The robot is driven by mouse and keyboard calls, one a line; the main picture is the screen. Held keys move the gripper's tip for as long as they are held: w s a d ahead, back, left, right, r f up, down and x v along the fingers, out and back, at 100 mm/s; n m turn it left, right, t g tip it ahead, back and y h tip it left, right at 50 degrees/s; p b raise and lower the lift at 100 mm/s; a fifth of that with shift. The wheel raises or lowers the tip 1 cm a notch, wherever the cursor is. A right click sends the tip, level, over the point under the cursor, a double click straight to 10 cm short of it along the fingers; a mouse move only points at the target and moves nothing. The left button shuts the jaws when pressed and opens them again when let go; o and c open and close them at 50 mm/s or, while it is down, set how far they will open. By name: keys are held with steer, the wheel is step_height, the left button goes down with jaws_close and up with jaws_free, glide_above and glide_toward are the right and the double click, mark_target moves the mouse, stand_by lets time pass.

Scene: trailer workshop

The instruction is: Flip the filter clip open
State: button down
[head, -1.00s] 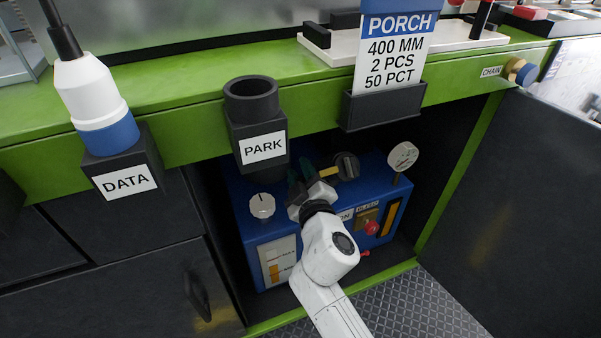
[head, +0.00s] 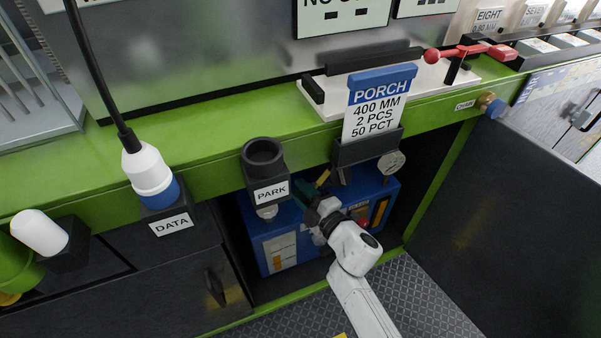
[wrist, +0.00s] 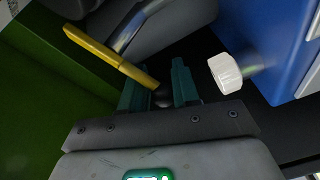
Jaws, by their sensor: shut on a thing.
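The filter clip appears to be the yellow bar (wrist: 108,55) in the wrist view. It runs slanting across a grey rounded body (wrist: 160,30), and its lower end lies between my gripper's fingertips. A small dark rounded piece also sits between the fingers. In the head view the yellow bar (head: 323,177) shows small at the top of the blue unit (head: 285,245), below the bench edge. My gripper (head: 306,192) reaches into the open bay there; its teal fingers (wrist: 160,85) are shut on the yellow bar's end. The exact contact is partly hidden in shadow.
A white knob (wrist: 225,73) on the unit stands close right of the fingers. The PARK holder (head: 263,165) and PORCH card holder (head: 368,147) overhang the bay. An open dark door (head: 510,205) stands to the right.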

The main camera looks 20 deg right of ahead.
steer(key=n+y+p, duration=0.1)
steer(key=d+n+g+y+p, duration=0.1)
steer(key=n+p, duration=0.1)
steer(key=s+f+n+g+p, duration=0.1)
steer(key=n, duration=0.1)
steer(key=shift+d+y+p, duration=0.3)
steer(key=shift+y+p, duration=0.05)
steer(key=shift+y, duration=0.05)
steer(key=shift+s+d+f+n+g+y+p, duration=0.15)
steer(key=shift+d+f+n+g+y+p, duration=0.15)
steer(key=shift+n+g, duration=0.6)
steer(key=shift+s+d+f+n+g+y+p, duration=0.2)
steer(key=shift+d+n+g+y+p, duration=0.25)
steer(key=shift+n, duration=0.8)
steer(key=shift+s+d+f+n+g+y+p, duration=0.15)
steer(key=shift+d+f+n+g+y, duration=0.1)
steer(key=shift+n+g, duration=0.65)
steer(key=shift+n, duration=0.25)
steer(key=c, duration=0.9)
jaws_free()
steer(key=shift+w+d+r, duration=0.1)
steer(key=shift+d, duration=0.05)
